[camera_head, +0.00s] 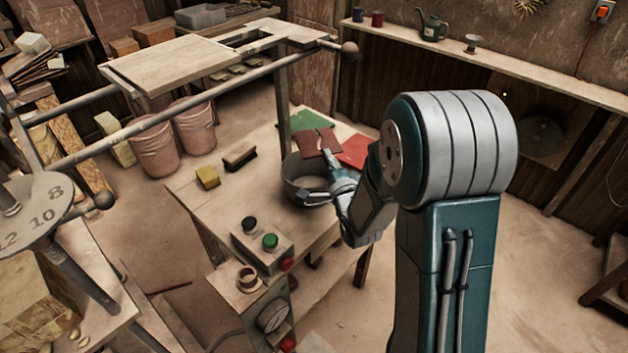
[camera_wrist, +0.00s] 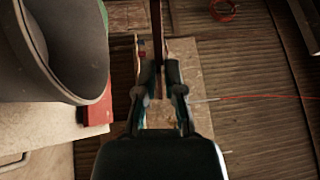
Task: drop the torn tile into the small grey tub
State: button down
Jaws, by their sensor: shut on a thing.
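My gripper (camera_head: 328,158) is shut on a dark red-brown tile (camera_head: 314,143), which appears to be the torn tile. In the wrist view, my gripper (camera_wrist: 159,72) has the tile (camera_wrist: 156,22) edge-on between its fingers as a thin dark strip. The small grey tub (camera_head: 293,181) stands on the workbench. In the head view, the held tile shows above the tub's far rim, and my arm covers part of the tub. In the wrist view, the tub (camera_wrist: 62,45) is left of my fingers, apart from the tile.
A red tile (camera_head: 356,151) and a green tile (camera_head: 305,120) lie on the workbench (camera_head: 215,215) behind the tub. A yellow block (camera_head: 208,177), a dark brush-like block (camera_head: 239,157) and a button box (camera_head: 262,245) stand to the left and front.

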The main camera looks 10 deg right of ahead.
jog(key=shift+a+f, duration=0.15)
jog(key=shift+f, duration=1.1)
jog(key=c, duration=0.7)
grip_release()
jog(key=r, duration=1)
jog(key=shift+d, duration=0.2)
